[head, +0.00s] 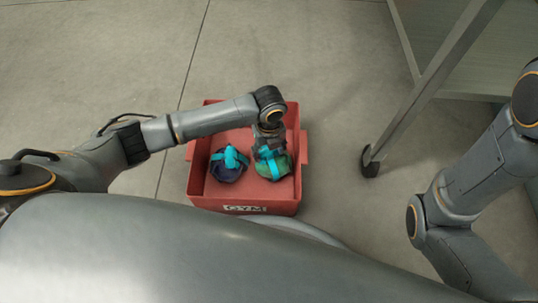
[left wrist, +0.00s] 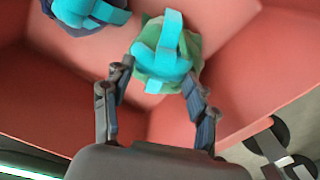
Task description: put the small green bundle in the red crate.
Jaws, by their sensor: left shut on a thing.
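The small green bundle (head: 280,167) with teal straps is inside the red crate (head: 248,203), in its right half. My left gripper (head: 270,147) reaches down into the crate from above and is shut on the green bundle. In the left wrist view the bundle (left wrist: 165,62) sits between the two fingers of my left gripper (left wrist: 157,78). I cannot tell whether the bundle touches the crate floor. My right gripper is out of view; only part of my right arm shows at the right.
A dark blue bundle (head: 228,166) with teal straps lies in the crate's left half, beside the green one. A table leg (head: 420,90) with a dark foot stands on the concrete floor right of the crate. The floor left of the crate is clear.

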